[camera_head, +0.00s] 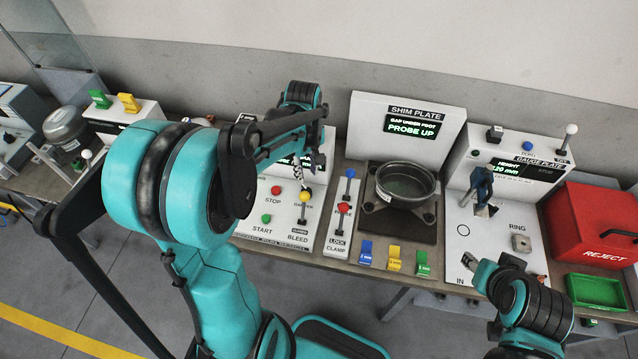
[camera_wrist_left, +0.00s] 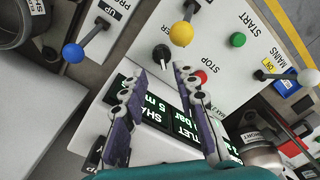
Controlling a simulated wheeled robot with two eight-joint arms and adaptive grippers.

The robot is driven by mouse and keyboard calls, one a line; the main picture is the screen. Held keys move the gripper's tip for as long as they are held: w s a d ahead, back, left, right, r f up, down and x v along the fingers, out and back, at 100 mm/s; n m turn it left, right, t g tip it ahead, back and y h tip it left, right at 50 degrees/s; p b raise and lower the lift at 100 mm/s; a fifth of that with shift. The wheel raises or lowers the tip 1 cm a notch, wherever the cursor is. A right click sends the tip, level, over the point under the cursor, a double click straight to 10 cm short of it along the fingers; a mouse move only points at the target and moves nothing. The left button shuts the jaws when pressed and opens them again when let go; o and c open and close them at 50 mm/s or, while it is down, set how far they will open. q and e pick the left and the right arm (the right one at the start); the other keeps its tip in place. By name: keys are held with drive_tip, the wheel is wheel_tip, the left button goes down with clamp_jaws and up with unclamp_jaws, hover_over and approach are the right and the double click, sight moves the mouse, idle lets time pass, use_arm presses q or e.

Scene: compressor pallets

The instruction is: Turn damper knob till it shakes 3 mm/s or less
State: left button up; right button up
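The damper knob is probably the black knob with a white pointer line (camera_wrist_left: 162,54) on the white panel in the left wrist view. My left gripper (camera_wrist_left: 160,72) is open, its two fingers apart and pointing at that knob, with nothing between them. I cannot tell whether the tips touch it. A dark display (camera_wrist_left: 155,103) with green text lies between and behind the fingers; "SHA" and a 5 show, the rest is covered. In the head view my left gripper (camera_head: 309,172) hangs over the panel (camera_head: 285,218) and hides the knob.
A yellow-balled lever (camera_wrist_left: 182,34) stands close beside the knob. A red STOP button (camera_wrist_left: 200,76) and green START button (camera_wrist_left: 238,39) are near. Blue (camera_head: 350,173) and red (camera_head: 344,207) levers stand right of the panel, beside a round metal pot (camera_head: 404,183).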

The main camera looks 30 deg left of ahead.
sight(307, 190)
use_arm(q)
drive_tip(key=shift+a+f, duration=0.15)
drive_tip(key=shift+f, duration=0.2)
wheel_tip(307, 190, down, 7)
drive_tip(key=shift+f+b, duration=0.1)
drive_tip(key=shift+b, duration=1.15)
clamp_jaws()
